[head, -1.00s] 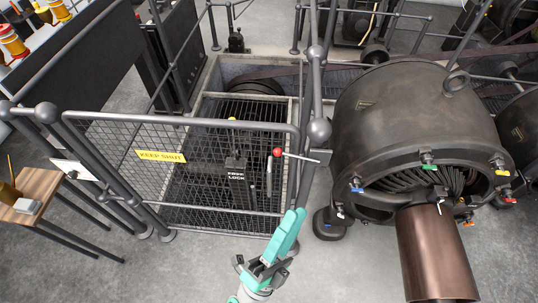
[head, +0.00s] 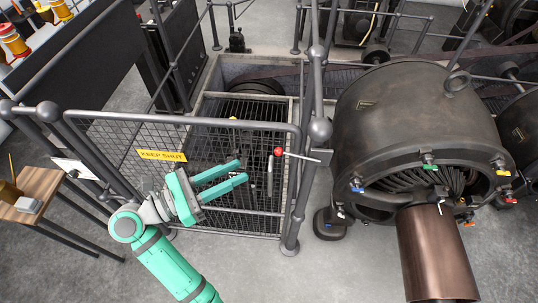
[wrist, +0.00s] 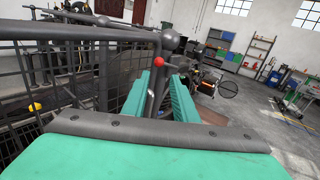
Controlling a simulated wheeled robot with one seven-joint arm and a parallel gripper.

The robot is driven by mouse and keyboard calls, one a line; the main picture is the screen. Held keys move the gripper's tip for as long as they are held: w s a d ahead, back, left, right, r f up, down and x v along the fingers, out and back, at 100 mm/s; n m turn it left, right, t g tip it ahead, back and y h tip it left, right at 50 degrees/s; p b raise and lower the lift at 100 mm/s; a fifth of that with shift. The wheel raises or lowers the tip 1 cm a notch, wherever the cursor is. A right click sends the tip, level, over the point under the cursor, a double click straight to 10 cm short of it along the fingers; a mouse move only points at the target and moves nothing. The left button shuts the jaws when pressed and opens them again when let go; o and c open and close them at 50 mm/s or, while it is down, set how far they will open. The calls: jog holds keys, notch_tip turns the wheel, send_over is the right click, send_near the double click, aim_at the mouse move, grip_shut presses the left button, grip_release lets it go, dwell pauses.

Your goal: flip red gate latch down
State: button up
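The red gate latch is a thin bar with a red ball knob (head: 278,152). It reaches left from a plate on the gate's right post, nearly level, across the gate's free end. The mesh gate (head: 187,118) carries a yellow "KEEP SHUT" sign. My gripper (head: 242,171) is open and empty in front of the gate, pointing right, with its fingertips a little left of and below the knob in the head view. In the wrist view the red knob (wrist: 159,62) shows just beyond and between my open fingertips (wrist: 160,76). The fingers appear apart from it.
Behind the gate is a railed pit with a grating and a lever stand, partly hidden by my gripper. A large dark dynamo (head: 415,125) stands close right of the post. A small wooden table (head: 40,185) is at the left. The floor before the gate is clear.

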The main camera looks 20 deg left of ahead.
send_near(298, 156)
jog(key=w, duration=0.2)
jog(key=w+r, duration=0.1)
jog(key=w, duration=0.1)
jog(key=shift+w+a, duration=0.15)
jog(key=shift+w, duration=0.1)
jog(key=shift+c, duration=0.4)
grip_shut()
